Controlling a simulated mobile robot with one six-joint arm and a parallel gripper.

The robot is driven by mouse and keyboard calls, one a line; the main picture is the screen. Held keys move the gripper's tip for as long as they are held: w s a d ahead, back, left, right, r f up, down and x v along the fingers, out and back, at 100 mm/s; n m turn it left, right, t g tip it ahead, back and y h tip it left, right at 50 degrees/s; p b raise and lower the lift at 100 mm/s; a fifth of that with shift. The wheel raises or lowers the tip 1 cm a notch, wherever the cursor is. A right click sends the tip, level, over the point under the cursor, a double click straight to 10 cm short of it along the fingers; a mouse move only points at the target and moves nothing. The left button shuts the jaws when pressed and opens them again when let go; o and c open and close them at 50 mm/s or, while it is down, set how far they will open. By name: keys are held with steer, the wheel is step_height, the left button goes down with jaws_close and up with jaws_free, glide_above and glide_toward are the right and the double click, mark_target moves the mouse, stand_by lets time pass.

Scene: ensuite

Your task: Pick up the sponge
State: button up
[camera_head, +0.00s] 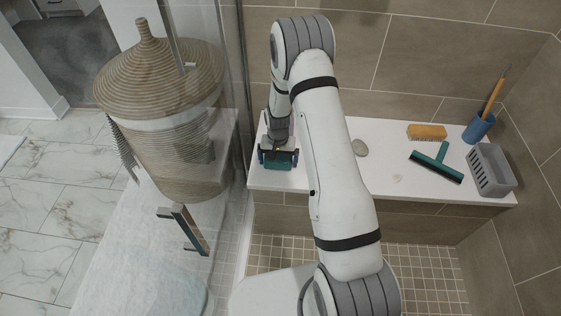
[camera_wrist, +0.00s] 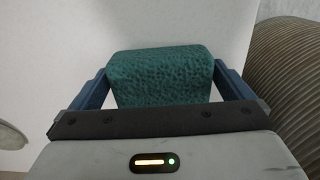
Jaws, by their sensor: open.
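The sponge (camera_wrist: 160,78) is a teal-green block with a rough, pitted face. In the head view the sponge (camera_head: 278,164) lies at the left end of the white bench (camera_head: 310,178), near the glass panel. My gripper (camera_wrist: 160,88) is open, with one blue finger on each side of the sponge. A narrow gap seems to show at the fingers, but I cannot tell whether either one touches it. In the head view my gripper (camera_head: 278,156) is low over the sponge and hides part of it.
On the bench are a grey stone (camera_head: 360,148), a yellow-orange brush (camera_head: 427,132), a green squeegee (camera_head: 437,165), a blue cup (camera_head: 478,128) with a wooden-handled tool, and a grey basket (camera_head: 491,170). A lidded wicker basket (camera_head: 165,120) stands left, beyond the glass panel (camera_head: 228,70).

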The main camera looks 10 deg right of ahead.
mark_target(278, 158)
steer(key=c, duration=0.8)
steer(key=shift+o, duration=0.2)
steer(key=shift+r, duration=0.1)
step_height(278, 158, up, 10)
steer(key=shift+f+p, duration=0.1)
steer(key=shift+p, duration=0.8)
